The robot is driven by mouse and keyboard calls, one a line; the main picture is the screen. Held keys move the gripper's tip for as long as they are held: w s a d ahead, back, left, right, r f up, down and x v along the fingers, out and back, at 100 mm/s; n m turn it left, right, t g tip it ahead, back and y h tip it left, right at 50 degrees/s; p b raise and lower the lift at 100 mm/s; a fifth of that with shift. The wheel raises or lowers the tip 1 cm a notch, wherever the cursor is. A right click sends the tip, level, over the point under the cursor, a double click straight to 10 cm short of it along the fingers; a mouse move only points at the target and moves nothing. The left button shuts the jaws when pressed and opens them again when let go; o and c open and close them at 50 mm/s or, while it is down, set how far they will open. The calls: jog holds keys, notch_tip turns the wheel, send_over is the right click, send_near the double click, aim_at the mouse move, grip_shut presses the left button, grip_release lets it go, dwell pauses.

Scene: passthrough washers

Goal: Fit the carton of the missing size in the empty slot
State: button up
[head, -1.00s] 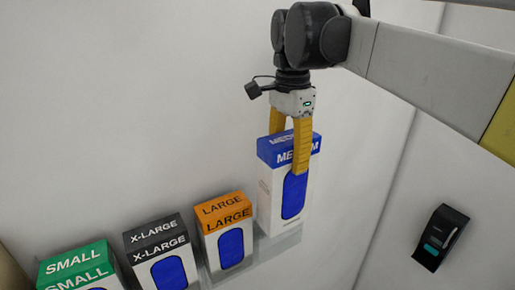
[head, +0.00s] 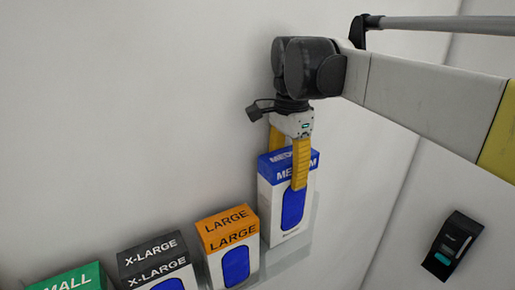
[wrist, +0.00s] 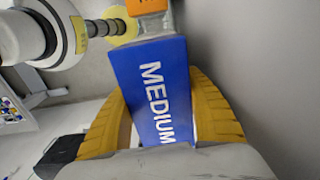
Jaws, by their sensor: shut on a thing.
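My gripper (head: 288,165) is shut on the blue-topped MEDIUM carton (head: 292,205), with its yellow fingers on either side of the upper part. The carton is upright, at the right end of the row in the head view, beside the orange LARGE carton (head: 228,228). Its blue MEDIUM top also fills the middle of the wrist view (wrist: 152,85), between the fingers. A clear holder (head: 313,225) shows around its lower right side. I cannot tell whether its bottom rests on the holder floor.
The black X-LARGE carton (head: 153,258) and the green SMALL carton (head: 72,279) stand farther left. A white wall (head: 130,110) is behind the row. A black dispenser (head: 453,246) is on the right wall.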

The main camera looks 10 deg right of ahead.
jog(key=shift+w+f, duration=0.2)
jog(key=shift+f, duration=0.65)
jog(key=shift+s+f+b, duration=0.25)
jog(key=shift+f+b, duration=0.1)
jog(key=shift+b, duration=0.05)
notch_tip(320, 180, down, 2)
jog(key=shift+w+b, duration=0.15)
jog(key=shift+b, duration=0.5)
jog(key=shift+f+b, duration=2.2)
jog(key=shift+f, duration=1.15)
jog(key=o, duration=1.5)
notch_tip(320, 180, up, 12)
jog(key=shift+r, duration=0.1)
